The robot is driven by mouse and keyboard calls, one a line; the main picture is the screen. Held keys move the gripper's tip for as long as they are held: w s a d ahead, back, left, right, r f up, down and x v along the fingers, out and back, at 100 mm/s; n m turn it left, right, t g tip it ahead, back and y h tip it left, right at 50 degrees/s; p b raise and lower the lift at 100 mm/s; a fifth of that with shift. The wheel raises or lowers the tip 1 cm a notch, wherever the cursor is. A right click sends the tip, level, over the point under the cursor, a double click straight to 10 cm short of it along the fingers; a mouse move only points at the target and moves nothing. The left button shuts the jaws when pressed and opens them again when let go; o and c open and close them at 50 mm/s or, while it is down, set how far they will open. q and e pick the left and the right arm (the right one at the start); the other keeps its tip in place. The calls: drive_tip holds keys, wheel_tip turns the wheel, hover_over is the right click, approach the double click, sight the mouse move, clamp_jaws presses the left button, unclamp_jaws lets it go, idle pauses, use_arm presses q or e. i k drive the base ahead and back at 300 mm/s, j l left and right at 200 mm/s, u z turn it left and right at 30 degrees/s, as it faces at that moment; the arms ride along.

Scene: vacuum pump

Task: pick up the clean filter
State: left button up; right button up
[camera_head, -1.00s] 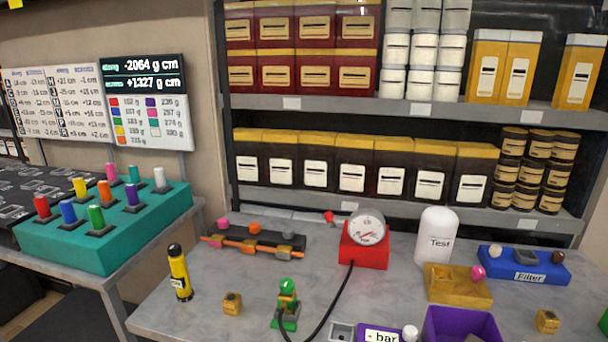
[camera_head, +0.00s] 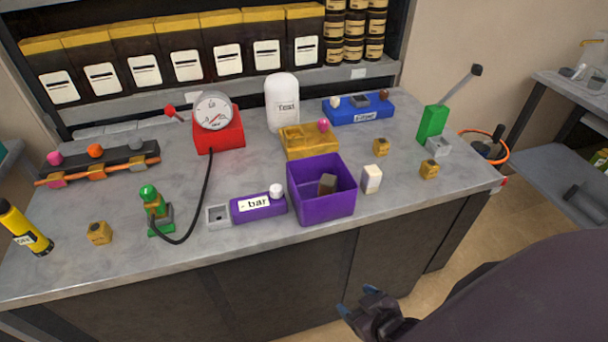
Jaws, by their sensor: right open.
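A small white block (camera_head: 372,180), which looks like the clean filter, stands on the grey worktop just right of the purple bin (camera_head: 322,208). A brownish-grey block (camera_head: 327,184) lies inside the bin. A blue block labelled "Filter" (camera_head: 360,109) sits at the back, with a white knob and two darker pieces on top. My right gripper (camera_head: 357,300) is open and empty, in front of the worktop's front edge and below the white block in the picture. It is apart from everything on the worktop. My left gripper is out of view.
A purple "bar" block (camera_head: 258,207) is left of the bin. A yellow block (camera_head: 309,140) stands behind it. Small brass cubes (camera_head: 429,169) and a green lever switch (camera_head: 432,124) are at the right. A red gauge (camera_head: 218,130) with a black hose stands at left.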

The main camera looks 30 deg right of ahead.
sight(371, 175)
drive_tip(key=z, duration=1.35)
drive_tip(key=l+u, duration=0.1)
drive_tip(key=u, duration=0.3)
drive_tip(key=l+u, duration=0.15)
drive_tip(key=u, duration=0.2)
drive_tip(key=l+u, duration=0.3)
drive_tip(key=i+l+u, duration=0.1)
drive_tip(key=l+u, duration=0.15)
drive_tip(key=l, duration=0.3)
drive_tip(key=l+u, duration=0.1)
drive_tip(key=l, duration=0.35)
drive_tip(key=k+l+u, duration=0.15)
drive_tip(key=l, duration=0.95)
drive_tip(key=k+l, duration=0.15)
drive_tip(key=l, duration=0.55)
